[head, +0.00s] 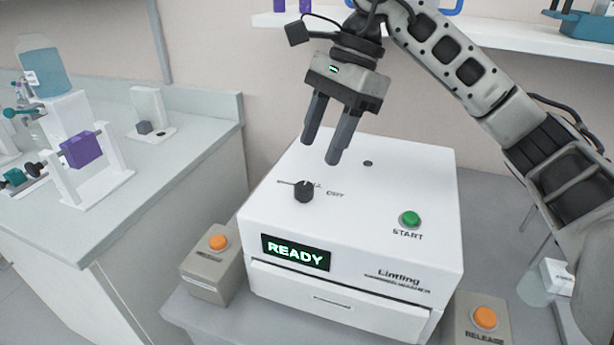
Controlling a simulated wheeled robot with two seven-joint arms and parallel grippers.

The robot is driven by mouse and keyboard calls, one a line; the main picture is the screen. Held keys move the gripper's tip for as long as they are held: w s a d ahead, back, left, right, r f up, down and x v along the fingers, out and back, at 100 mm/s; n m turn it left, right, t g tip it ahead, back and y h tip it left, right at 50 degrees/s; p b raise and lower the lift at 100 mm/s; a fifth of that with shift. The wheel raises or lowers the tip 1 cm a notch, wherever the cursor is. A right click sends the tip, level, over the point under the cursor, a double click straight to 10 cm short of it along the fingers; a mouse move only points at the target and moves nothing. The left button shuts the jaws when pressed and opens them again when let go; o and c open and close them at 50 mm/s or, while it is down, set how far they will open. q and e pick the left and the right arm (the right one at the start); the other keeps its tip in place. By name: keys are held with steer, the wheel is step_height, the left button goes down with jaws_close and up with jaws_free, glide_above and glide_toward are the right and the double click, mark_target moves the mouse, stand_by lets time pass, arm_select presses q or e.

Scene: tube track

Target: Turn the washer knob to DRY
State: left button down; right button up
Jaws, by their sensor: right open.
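The washer (355,225) is a white box with a black knob (304,191) on the left of its sloped top. Small labels sit around the knob; they are too small to read surely, and one at its right may be a position name. A green START button (410,219) is on the right and a lit display (295,252) reads READY. My right gripper (322,151) is open and empty, pointing down above the washer top, just behind and above the knob and apart from it. My left gripper is not in view.
Grey boxes with orange buttons stand at the washer's left (217,243) and right, the right one marked RELEASE (484,318). A left bench (170,181) holds a purple block (82,149) on a white stand and a blue bottle (44,69). A shelf (500,31) runs behind.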

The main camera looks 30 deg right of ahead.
mark_target(305, 186)
steer(key=x, duration=0.7)
steer(key=shift+p, duration=0.4)
steer(key=c, duration=1)
